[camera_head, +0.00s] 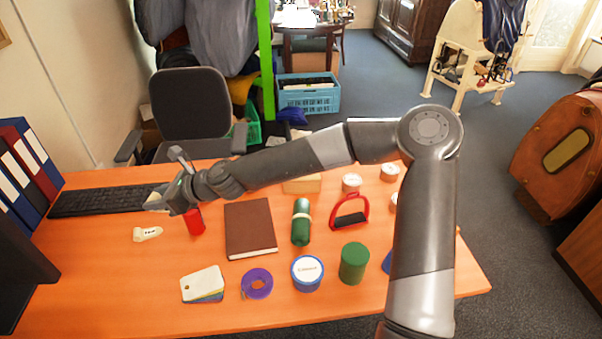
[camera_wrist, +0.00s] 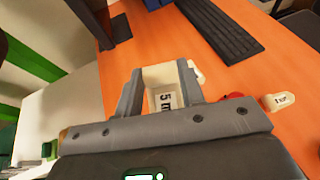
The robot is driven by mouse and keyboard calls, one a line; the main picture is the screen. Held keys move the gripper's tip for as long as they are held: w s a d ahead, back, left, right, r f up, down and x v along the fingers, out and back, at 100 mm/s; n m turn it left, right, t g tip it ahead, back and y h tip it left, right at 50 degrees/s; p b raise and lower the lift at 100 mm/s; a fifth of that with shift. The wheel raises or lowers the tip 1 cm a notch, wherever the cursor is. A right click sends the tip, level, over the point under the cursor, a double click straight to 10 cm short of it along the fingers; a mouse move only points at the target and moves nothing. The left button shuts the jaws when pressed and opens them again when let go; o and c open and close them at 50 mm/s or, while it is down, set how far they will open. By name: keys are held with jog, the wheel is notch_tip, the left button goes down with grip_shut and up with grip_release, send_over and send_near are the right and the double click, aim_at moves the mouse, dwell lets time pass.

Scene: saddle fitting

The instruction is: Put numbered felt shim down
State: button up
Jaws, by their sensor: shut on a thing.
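My gripper (camera_head: 163,197) is at the left side of the orange desk, above it and near the keyboard. It is shut on a cream felt shim (camera_wrist: 163,76) marked "5 m…", the rest of the label being cut off. The held shim (camera_head: 154,204) shows only partly in the head view. A second cream shim (camera_head: 148,234) with a dark label lies flat on the desk; it also shows at the right of the wrist view (camera_wrist: 279,102). A gap between the held shim and the desk cannot be judged exactly.
The desk holds a black keyboard (camera_head: 105,200), a red cylinder (camera_head: 194,222), a brown book (camera_head: 250,229), a green roll (camera_head: 301,230), a red stirrup (camera_head: 364,211), a stack of cards (camera_head: 203,285) and purple tape (camera_head: 257,272). Bare desk lies left of the cards.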

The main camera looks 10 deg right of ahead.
jog(key=w+d+m+t+h, duration=0.1)
jog(key=w+d+m+t, duration=0.1)
jog(key=w+d, duration=0.45)
jog(key=w+d+m+t+h, duration=0.15)
jog(key=w+d, duration=0.25)
jog(key=d, duration=0.6)
jog(key=w+d+m+t+h, duration=0.1)
jog(key=w+d+m+t, duration=0.1)
jog(key=w+d, duration=0.45)
jog(key=w+d+m+t+h, duration=0.2)
jog(key=d+m+t+h, duration=0.25)
jog(key=d, duration=2.05)
jog(key=shift+g, duration=0.5)
jog(key=w+a+f, duration=0.2)
jog(key=a+f, duration=0.1)
jog(key=f, duration=0.1)
jog(key=w+a+f, duration=0.1)
jog(key=a+f, duration=0.2)
jog(key=f, duration=0.1)
jog(key=w+a+f, duration=0.2)
jog(key=a+f, duration=0.2)
jog(key=shift+w+a, duration=0.1)
jog(key=shift+w, duration=0.2)
jog(key=shift+f+m, duration=0.3)
jog(key=shift+f, duration=1.7)
jog(key=shift+f, duration=0.2)
jog(key=o, duration=1)
jog(key=shift+c, duration=0.2)
jog(key=shift+r, duration=0.2)
